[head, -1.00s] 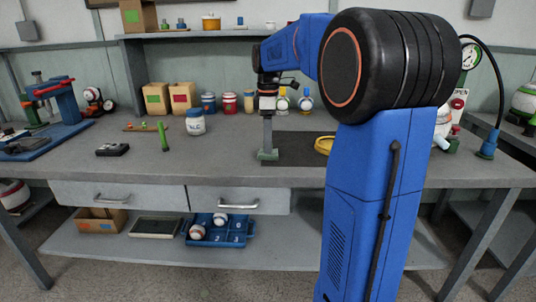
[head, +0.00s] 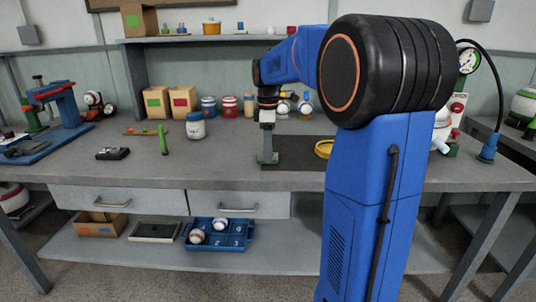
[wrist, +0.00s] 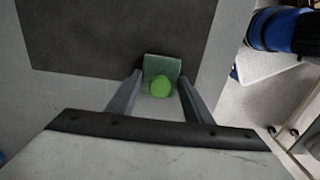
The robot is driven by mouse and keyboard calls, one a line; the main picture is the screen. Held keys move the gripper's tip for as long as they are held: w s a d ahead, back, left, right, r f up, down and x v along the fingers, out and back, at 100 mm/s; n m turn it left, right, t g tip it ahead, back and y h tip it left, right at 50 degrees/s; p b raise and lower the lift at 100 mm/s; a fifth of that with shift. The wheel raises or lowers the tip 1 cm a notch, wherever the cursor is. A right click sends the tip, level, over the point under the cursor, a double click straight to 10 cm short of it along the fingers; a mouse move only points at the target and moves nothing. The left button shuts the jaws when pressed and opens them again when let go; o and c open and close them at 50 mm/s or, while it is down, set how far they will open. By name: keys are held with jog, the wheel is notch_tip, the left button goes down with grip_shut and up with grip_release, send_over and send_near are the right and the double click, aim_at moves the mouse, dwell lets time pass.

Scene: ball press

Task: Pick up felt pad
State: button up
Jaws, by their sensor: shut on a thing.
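The felt pad (head: 267,158) is a small grey-green block with a bright green round knob on top. It stands at the front left of the dark mat on the workbench. In the wrist view the felt pad (wrist: 161,68) lies between my fingertips, with the knob facing the camera. My gripper (head: 268,152) points down over it and is shut on it. My gripper also shows in the wrist view (wrist: 160,82), with one finger at each side of the knob. I cannot tell whether the pad's underside touches the mat.
A yellow ring-shaped dish (head: 323,149) sits right of the pad on the dark mat (head: 295,155). The bench around the pad's left is clear.

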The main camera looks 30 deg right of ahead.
notch_tip(320, 180, up, 10)
dwell(0.5)
